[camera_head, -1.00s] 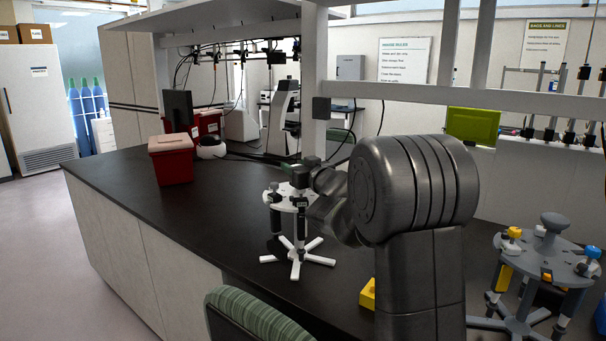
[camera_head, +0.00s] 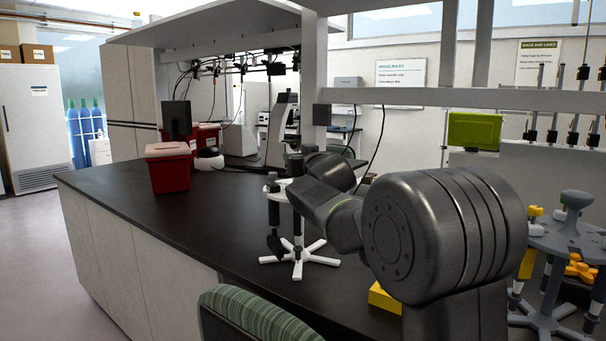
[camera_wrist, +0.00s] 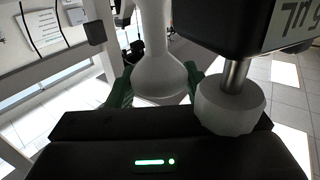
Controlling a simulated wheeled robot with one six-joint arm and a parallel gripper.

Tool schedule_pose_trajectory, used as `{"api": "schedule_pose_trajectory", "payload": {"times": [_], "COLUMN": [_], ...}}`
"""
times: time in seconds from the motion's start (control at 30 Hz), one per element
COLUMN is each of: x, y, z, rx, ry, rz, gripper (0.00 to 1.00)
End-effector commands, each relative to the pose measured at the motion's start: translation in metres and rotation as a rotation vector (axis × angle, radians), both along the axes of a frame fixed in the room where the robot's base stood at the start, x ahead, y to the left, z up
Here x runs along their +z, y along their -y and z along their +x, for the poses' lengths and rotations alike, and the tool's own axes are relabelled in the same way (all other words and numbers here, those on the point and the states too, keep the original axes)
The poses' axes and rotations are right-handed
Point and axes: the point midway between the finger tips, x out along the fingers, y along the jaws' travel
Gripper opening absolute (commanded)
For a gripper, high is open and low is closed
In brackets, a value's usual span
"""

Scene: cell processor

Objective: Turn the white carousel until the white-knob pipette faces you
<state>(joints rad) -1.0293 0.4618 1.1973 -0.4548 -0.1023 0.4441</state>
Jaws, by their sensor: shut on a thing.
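The white carousel (camera_head: 298,255) stands on the black bench, its star-shaped foot in view and dark pipettes (camera_head: 274,225) hanging from it. My arm hides part of its top and right side. In the wrist view, my gripper (camera_wrist: 158,88) has green fingers on both sides of the carousel's white central handle (camera_wrist: 160,72) and is shut on it. A pipette with a whitish round knob (camera_wrist: 230,105) and a dark display body (camera_wrist: 260,25) is close to the right of the handle. In the head view my gripper is mostly hidden at the carousel top.
A grey carousel (camera_head: 568,240) with coloured pipettes stands at the right. A yellow block (camera_head: 384,298) lies on the bench beside my arm. A red bin (camera_head: 169,170) is at the left. A green striped chair (camera_head: 245,315) is at the front edge. The bench left of the white carousel is clear.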

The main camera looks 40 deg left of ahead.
Motion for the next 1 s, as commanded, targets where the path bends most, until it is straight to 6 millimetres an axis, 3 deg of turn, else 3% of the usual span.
{"api": "schedule_pose_trajectory", "payload": {"times": [1.0], "x": [-0.0014], "y": [-0.0013], "z": [-0.0052], "rx": [-0.161], "ry": [-0.001], "rz": [0.002], "gripper": [0.06]}}
